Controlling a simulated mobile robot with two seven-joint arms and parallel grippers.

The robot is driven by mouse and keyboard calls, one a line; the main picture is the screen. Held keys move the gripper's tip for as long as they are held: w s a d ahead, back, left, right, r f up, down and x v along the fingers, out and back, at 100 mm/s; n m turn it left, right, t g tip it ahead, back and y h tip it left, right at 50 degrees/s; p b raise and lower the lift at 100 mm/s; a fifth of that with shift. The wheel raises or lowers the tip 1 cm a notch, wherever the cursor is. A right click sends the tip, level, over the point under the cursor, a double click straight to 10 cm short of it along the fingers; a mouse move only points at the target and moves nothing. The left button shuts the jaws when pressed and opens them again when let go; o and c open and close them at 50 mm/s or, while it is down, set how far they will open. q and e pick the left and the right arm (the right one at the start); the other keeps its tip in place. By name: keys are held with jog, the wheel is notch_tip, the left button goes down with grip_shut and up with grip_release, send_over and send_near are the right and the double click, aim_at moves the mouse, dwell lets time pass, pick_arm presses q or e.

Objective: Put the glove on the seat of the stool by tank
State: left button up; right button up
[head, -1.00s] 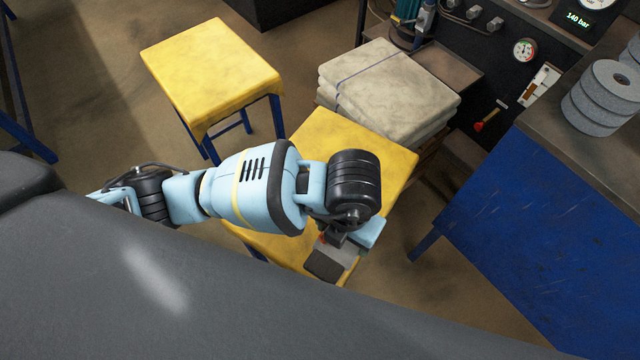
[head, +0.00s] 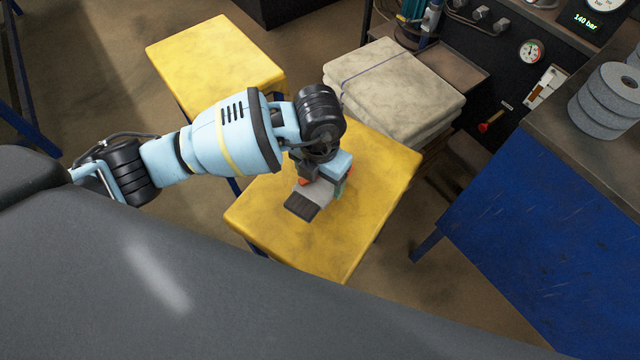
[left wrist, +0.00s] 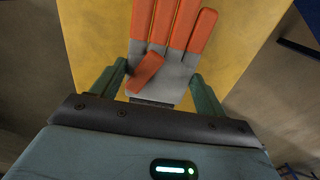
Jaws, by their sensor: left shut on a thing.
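The glove (head: 317,191) is grey with orange fingers and a dark cuff. My left gripper (head: 326,180) is shut on it, above the near yellow stool seat (head: 372,180). In the left wrist view the glove (left wrist: 172,62) lies between the green fingers of my left gripper (left wrist: 158,86), its orange fingers pointing away over the yellow seat (left wrist: 235,45). I cannot tell whether the glove touches the seat. A second yellow stool (head: 215,62) stands farther back and left, its seat bare where visible. No tank is clearly recognisable. My right gripper is out of view.
A stack of folded beige cloths (head: 395,88) sits just behind the near stool. A blue-sided bench (head: 560,230) with grey discs (head: 609,104) stands at the right. A dark panel with a gauge (head: 531,51) is behind. Floor is clear between stool and bench.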

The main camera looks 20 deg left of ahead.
aim_at(320, 183)
pick_arm(q)
jog(key=shift+s+f, duration=0.1)
jog(key=shift+f, duration=1.6)
jog(key=shift+f, duration=0.15)
jog(key=o, duration=0.9)
jog(key=shift+o, duration=0.2)
notch_tip(320, 183, up, 12)
jog(key=p, duration=0.1)
